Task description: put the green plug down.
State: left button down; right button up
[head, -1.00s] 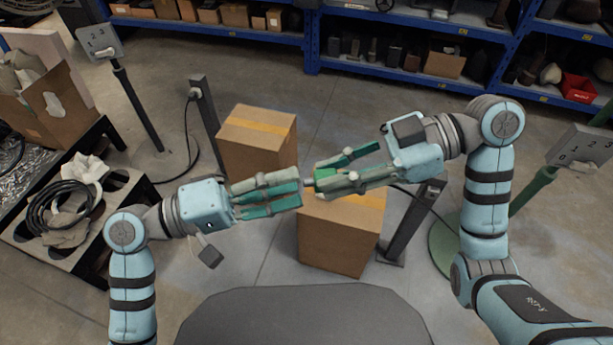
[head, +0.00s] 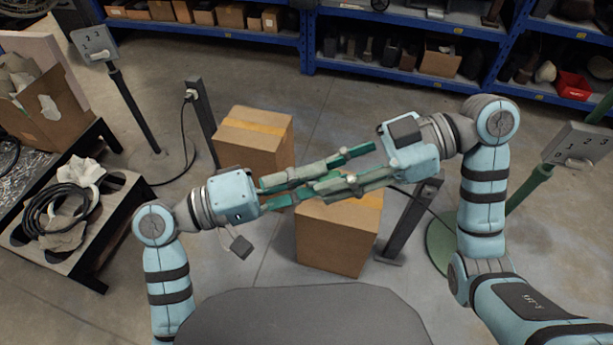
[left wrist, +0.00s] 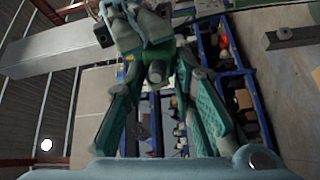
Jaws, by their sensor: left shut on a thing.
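The green plug (head: 327,176) is mostly hidden among the fingers in the middle of the head view. In the left wrist view it shows as a green body with a dark round end (left wrist: 158,70), between the finger pads. My left gripper (head: 318,180) is shut on it, its fingers pointing right above the boxes. My right gripper (head: 338,172) comes in from the right, facing the left one. Its fingers are spread apart, and they overlap the left fingers in the picture, so contact cannot be told.
Two cardboard boxes stand below the grippers, one behind (head: 255,135) and one in front (head: 338,240). A dark post with a cable (head: 410,220) stands right of the front box, another post (head: 202,120) at left. Blue shelves (head: 400,65) line the back.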

pick_arm(q)
jog(key=shift+f, duration=0.3)
pick_arm(e)
jog(key=shift+o, duration=1.3)
jog(key=shift+a+r, duration=0.1)
jog(key=shift+r, duration=0.15)
pick_arm(q)
jog(key=shift+s+r, duration=0.1)
